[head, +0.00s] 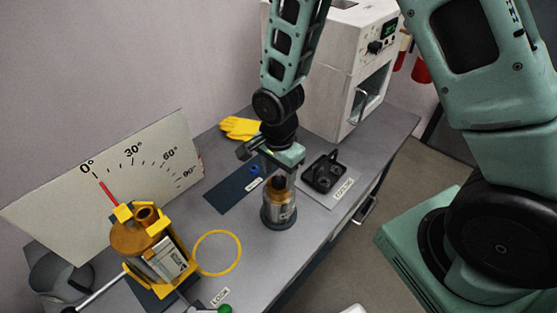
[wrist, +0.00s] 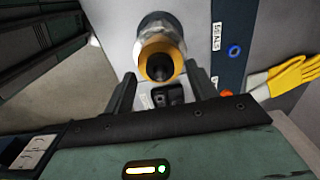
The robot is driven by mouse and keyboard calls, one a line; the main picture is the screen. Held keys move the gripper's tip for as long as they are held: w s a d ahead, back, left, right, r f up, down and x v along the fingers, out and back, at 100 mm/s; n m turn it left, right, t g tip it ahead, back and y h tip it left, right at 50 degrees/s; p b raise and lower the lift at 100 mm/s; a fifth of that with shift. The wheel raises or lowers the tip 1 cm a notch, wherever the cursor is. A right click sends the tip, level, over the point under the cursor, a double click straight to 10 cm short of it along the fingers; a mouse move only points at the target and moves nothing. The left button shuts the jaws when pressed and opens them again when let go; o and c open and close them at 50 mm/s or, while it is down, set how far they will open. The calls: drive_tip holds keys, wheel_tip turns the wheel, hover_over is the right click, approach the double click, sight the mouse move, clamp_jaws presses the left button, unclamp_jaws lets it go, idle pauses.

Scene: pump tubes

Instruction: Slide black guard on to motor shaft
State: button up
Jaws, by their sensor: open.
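The motor (head: 279,210) stands upright on the bench, a silver cylinder with a brass-coloured top and a dark base. In the wrist view the motor (wrist: 161,52) shows a yellow ring around a dark centre, just beyond the fingertips. Black parts lie in a black tray (head: 324,172) on a labelled grey plate; I cannot tell for sure which is the guard. My gripper (head: 272,168) is just behind and above the motor. In the wrist view my gripper (wrist: 162,85) has its fingers apart. A dark piece with holes shows between them, with no finger visibly closed on it.
A blue seals mat (head: 238,186) with a small blue ring and yellow gloves (head: 241,128) lie behind left. A brown-and-yellow pump (head: 148,245), a yellow ring (head: 217,252) and an angle board (head: 110,180) are at left. A white oven (head: 335,70) stands behind right.

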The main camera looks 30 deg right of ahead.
wheel_tip(320, 180, up, 17)
drive_tip(key=b, duration=0.1)
drive_tip(key=shift+r+b, duration=0.15)
drive_tip(key=shift+b, duration=0.15)
idle(1.0)
drive_tip(key=s+a+n, duration=0.3)
drive_tip(key=s+n, duration=0.6)
drive_tip(key=n, duration=0.1)
drive_tip(key=s+a+n, duration=0.3)
drive_tip(key=s+n, duration=0.6)
drive_tip(key=n, duration=0.2)
drive_tip(key=shift+y, duration=0.3)
drive_tip(key=shift+a, duration=0.1)
